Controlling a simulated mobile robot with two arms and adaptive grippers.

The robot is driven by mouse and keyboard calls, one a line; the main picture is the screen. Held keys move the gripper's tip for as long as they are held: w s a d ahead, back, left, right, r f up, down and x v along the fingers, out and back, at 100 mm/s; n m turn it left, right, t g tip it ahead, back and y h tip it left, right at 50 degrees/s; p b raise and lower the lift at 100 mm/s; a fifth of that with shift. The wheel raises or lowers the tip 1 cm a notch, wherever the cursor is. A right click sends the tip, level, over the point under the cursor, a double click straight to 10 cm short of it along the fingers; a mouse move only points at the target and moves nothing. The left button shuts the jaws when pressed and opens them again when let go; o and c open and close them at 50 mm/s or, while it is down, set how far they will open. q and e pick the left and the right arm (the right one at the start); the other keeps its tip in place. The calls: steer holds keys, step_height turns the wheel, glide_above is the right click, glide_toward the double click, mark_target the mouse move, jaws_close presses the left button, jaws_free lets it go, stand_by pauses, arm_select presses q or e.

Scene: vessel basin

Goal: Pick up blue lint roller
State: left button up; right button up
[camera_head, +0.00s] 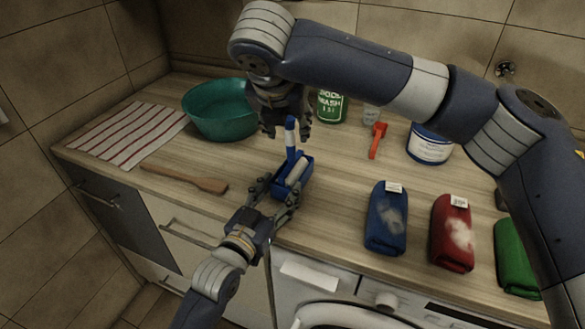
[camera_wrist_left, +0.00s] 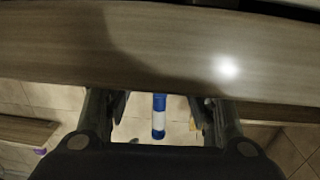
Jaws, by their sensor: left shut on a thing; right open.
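The blue lint roller (camera_head: 292,152) is at the front of the counter in the head view. Its blue and white handle points up and away, and its blue frame with a pale roll is nearer the front edge. My left gripper (camera_head: 279,193) is shut on the frame end, one finger on each side. A blue and white cylinder (camera_wrist_left: 159,118), apparently the handle, shows between the left fingers (camera_wrist_left: 160,108) in the left wrist view. My right gripper (camera_head: 285,127) is open above, by the handle top; I cannot tell whether it touches.
A teal basin (camera_head: 215,121), striped cloth (camera_head: 128,133) and wooden spatula (camera_head: 190,179) lie left. Blue (camera_head: 386,222), red (camera_head: 451,237) and green (camera_head: 515,260) folded cloths lie right.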

mark_target(292, 133)
steer(key=x, duration=0.8)
steer(key=shift+w+r, duration=0.1)
steer(key=shift+w, duration=0.25)
jaws_close()
